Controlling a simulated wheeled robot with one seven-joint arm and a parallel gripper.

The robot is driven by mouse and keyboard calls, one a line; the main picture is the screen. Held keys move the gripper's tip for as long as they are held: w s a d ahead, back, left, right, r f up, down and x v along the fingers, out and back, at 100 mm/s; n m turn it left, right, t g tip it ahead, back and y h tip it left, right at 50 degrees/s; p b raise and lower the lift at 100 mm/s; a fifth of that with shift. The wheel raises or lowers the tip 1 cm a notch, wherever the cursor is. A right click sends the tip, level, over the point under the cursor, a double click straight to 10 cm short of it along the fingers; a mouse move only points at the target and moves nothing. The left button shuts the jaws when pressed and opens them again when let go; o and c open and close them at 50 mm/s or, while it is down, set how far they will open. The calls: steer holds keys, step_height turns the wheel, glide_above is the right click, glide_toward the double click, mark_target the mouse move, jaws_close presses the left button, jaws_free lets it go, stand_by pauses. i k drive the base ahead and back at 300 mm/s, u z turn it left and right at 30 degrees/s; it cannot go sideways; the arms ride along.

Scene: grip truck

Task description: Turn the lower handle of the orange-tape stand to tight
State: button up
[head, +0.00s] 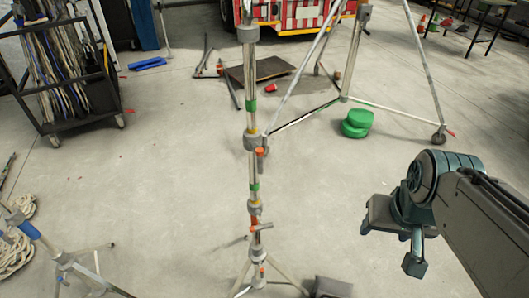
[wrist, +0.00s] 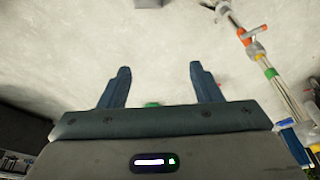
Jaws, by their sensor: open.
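The orange-tape stand is an upright metal pole (head: 249,75) in the middle of the head view, with green, yellow and orange bands. Its upper handle (head: 260,153) is orange and sits just below a grey collar. Its lower handle (head: 261,228) sticks out to the right beside the orange tape (head: 254,221), above the spread legs. My gripper (head: 390,247) is open and empty, to the right of the stand and clear of it. In the wrist view my open fingers (wrist: 160,68) have only floor between their tips; a banded pole (wrist: 282,92) slants along the right side.
A blue-banded stand (head: 27,229) and coiled rope (head: 18,250) are at lower left. A black cable cart (head: 70,122) stands at upper left. A wheeled tripod frame (head: 394,112) and green round objects (head: 357,121) are behind. A dark block (head: 332,288) lies near the stand's base. Floor between gripper and stand is clear.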

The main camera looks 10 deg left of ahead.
mark_target(260, 226)
steer(key=z, duration=0.9)
steer(key=k, duration=0.85)
steer(key=u, duration=0.8)
